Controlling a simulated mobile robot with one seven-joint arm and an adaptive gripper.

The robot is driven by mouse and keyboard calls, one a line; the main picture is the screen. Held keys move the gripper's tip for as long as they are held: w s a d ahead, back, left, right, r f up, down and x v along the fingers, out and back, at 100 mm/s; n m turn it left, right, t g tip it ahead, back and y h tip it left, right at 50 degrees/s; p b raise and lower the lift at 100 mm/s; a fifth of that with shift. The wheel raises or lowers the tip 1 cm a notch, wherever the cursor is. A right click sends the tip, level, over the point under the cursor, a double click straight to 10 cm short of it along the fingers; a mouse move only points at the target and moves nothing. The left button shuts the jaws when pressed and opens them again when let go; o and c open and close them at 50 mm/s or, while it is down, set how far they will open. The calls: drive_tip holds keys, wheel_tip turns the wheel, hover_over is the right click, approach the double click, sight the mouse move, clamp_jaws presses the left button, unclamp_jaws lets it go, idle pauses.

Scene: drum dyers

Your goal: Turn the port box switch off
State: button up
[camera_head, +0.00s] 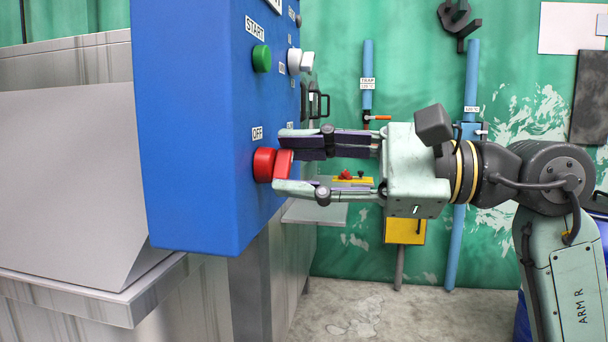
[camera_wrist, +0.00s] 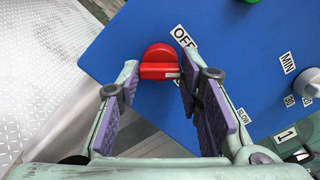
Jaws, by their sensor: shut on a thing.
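The port box is a large blue box (camera_head: 190,120), also filling much of the wrist view (camera_wrist: 225,70). Its red switch (camera_head: 264,164) is a round knob with a raised grip bar, below an OFF label (camera_head: 257,133). In the wrist view the red switch (camera_wrist: 158,54) lies between the fingertips, with the OFF label (camera_wrist: 184,36) at its upper right. My gripper (camera_head: 283,160) comes from the right, with its fingers on either side of the knob's bar, shut on it. The fingers' exact contact is partly hidden in the head view.
A green START button (camera_head: 261,59) and a white knob (camera_head: 294,61) are higher on the box. A grey metal machine (camera_head: 70,170) stands at the left. Blue pipes (camera_head: 368,80) and a yellow box (camera_head: 405,231) are along the green wall behind my gripper.

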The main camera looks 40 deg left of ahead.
drive_tip(key=n+b, duration=0.1)
drive_tip(key=n, duration=0.3)
drive_tip(key=shift+n, duration=2.2)
drive_tip(key=o, duration=1.2)
drive_tip(key=shift+c, duration=0.2)
drive_tip(key=v, duration=1.2)
